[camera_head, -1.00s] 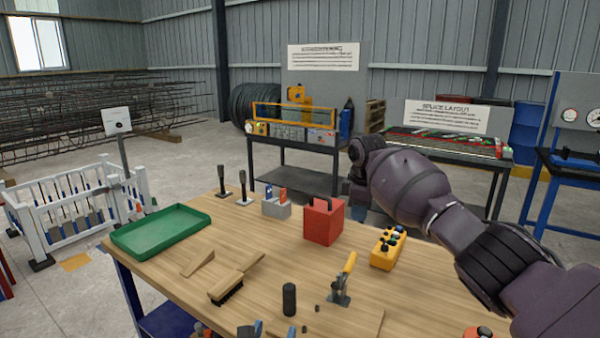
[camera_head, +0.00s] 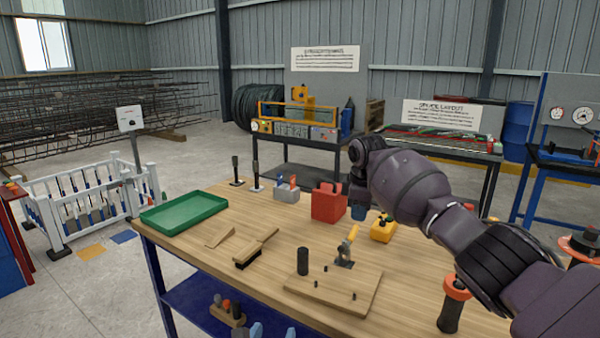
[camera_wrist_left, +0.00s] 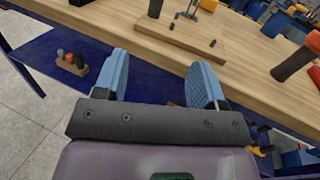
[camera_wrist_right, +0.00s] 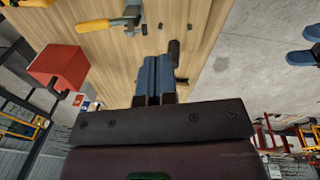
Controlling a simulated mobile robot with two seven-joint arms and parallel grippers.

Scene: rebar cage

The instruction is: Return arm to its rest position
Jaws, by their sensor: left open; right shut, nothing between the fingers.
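My right arm reaches across the head view from the lower right. Its gripper (camera_head: 358,211) hangs over the far part of the workbench (camera_head: 395,285), by the right side of the red box (camera_head: 328,204). In the right wrist view its blue fingers (camera_wrist_right: 155,62) are together and empty, pointing over the wooden top. My left gripper (camera_head: 270,331) shows only its blue fingertips at the bottom edge of the head view. In the left wrist view its fingers (camera_wrist_left: 160,62) are spread and empty, near the bench's front edge and over the blue lower shelf (camera_wrist_left: 55,62).
The bench holds a green tray (camera_head: 184,212), a brush (camera_head: 254,249), a wooden board (camera_head: 335,289) with a black cylinder (camera_head: 303,261), a yellow-handled clamp (camera_head: 347,246), a yellow block (camera_head: 384,229) and an orange-topped black tool (camera_head: 452,304). A white fence (camera_head: 85,205) stands left.

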